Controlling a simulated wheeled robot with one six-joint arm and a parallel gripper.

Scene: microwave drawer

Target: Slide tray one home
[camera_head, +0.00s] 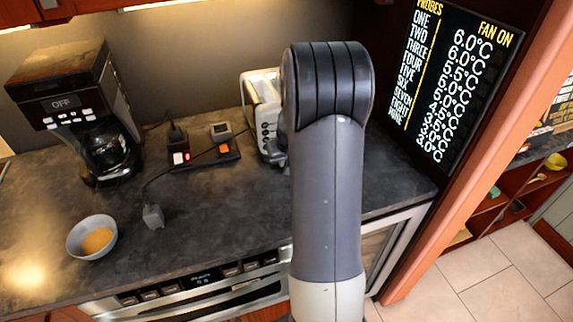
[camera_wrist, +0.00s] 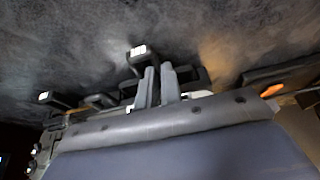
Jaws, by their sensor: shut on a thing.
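I cannot pick out tray one for certain in either view. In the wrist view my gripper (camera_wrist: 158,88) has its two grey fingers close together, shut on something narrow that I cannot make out. A dark bar-like shape shows just behind the fingertips. A wide grey and blue rounded surface fills the bottom of that view. In the head view my arm stands upright across the middle and hides my gripper and what it holds.
On the dark counter (camera_head: 190,210) stand a coffee maker (camera_head: 75,100), a bowl (camera_head: 92,237), a loose plug (camera_head: 153,216), a power strip (camera_head: 205,158) and a toaster (camera_head: 262,105). A steel-fronted appliance (camera_head: 210,287) is below. A probe display (camera_head: 455,75) hangs right.

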